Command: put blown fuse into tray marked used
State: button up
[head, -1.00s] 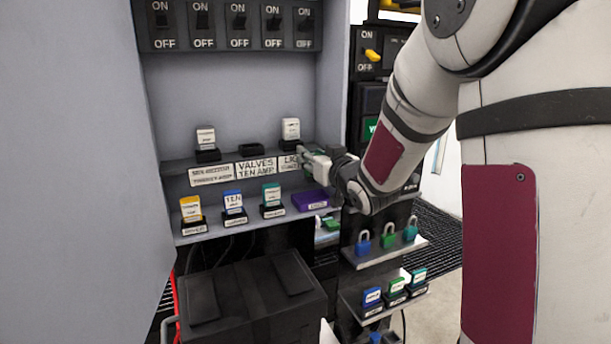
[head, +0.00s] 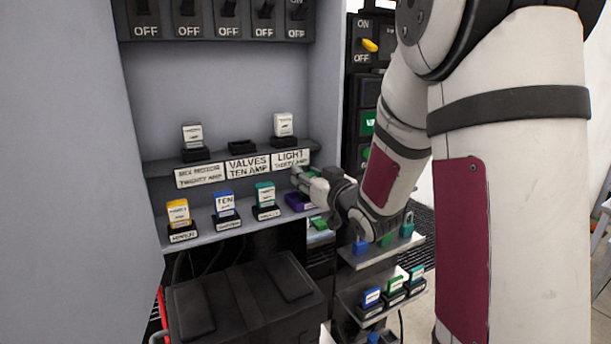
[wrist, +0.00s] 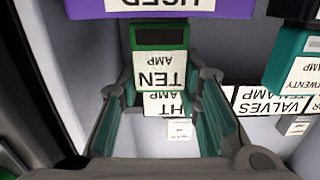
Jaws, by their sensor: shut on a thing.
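My gripper (head: 303,180) is at the right end of the cabinet shelves, just above the purple tray (head: 298,201). The wrist view, upside down, shows this purple tray (wrist: 180,8) with "USED" on its label. My gripper (wrist: 168,82) is shut on a green fuse (wrist: 158,66) with a white "TEN AMP" label and a dark window. The fuse is beside the tray in that view; I cannot tell its height over it. In the head view the fuse is mostly hidden by my gripper.
An empty black socket (head: 242,147) sits above the "VALVES TEN AMP" label, between two white fuses. Yellow (head: 178,212), blue (head: 224,204) and teal (head: 265,194) fuses stand left of the tray. Padlocks (head: 361,247) and more fuses (head: 371,297) are on shelves at lower right.

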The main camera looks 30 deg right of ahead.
jog(key=shift+f, duration=0.15)
jog(key=o, duration=1.1)
jog(key=shift+o, duration=0.2)
